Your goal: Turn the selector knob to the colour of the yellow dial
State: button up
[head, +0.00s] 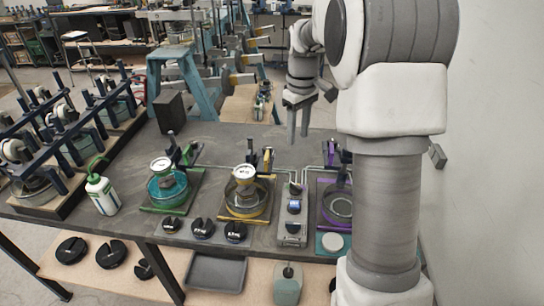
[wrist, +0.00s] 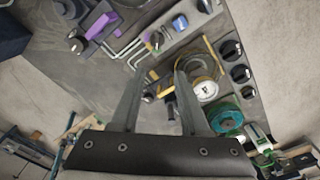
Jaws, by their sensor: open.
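The yellow dial (head: 245,172) has a white round face and stands on a yellow-edged base in the middle of the bench; it also shows in the wrist view (wrist: 206,90). A narrow grey panel (head: 292,240) to its right carries a blue-topped knob (head: 294,207) and other small fittings. The blue knob shows near the top of the wrist view (wrist: 180,22). My gripper (head: 298,138) is open and empty, raised above the bench behind the panel. Its fingers frame the wrist view (wrist: 158,73).
A teal dial unit (head: 162,165) stands left of the yellow one, and a purple unit (head: 337,205) stands right of the panel. Black round weights (head: 203,228) line the front edge. A green-topped bottle (head: 101,195) stands at left. A pale wall (head: 500,170) closes the right side.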

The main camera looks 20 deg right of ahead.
aim_at(293, 183)
jog(key=f, duration=0.6)
jog(key=w+f, duration=0.1)
jog(key=f, duration=1.2)
jog(key=shift+w+d, duration=0.2)
jog(key=shift+w, duration=0.15)
grip_shut()
